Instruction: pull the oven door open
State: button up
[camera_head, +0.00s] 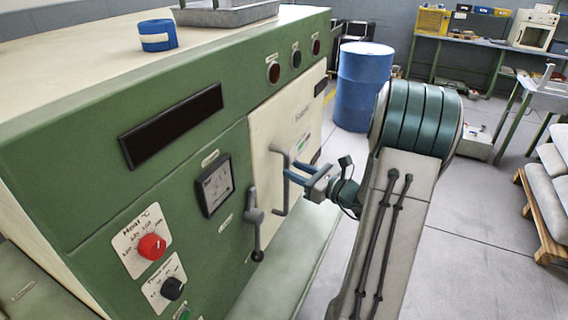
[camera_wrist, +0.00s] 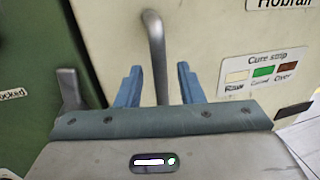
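The oven door (camera_head: 283,127) is a cream panel in the green machine front and looks shut. Its grey vertical bar handle (camera_head: 279,183) stands out from the panel. The handle also shows in the wrist view (camera_wrist: 157,55), running down between my two blue fingers. My gripper (camera_head: 290,174) is open at the handle, with a finger on either side of the bar and gaps visible in the wrist view (camera_wrist: 159,85). The handle's lower end is hidden behind the gripper body in the wrist view. A grey lever latch (camera_head: 255,222) sits left of the door; it also shows in the wrist view (camera_wrist: 70,90).
The green machine (camera_head: 85,160) carries a red knob (camera_head: 152,246), a black knob (camera_head: 172,288) and a gauge. A blue tape roll (camera_head: 158,35) and metal tray lie on top. A blue barrel (camera_head: 361,85) stands behind my arm. Sacks on a pallet (camera_head: 545,215) are at right; floor between is clear.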

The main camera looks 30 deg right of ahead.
jog(key=shift+p+x, duration=0.3)
jog(key=shift+x, duration=1.5)
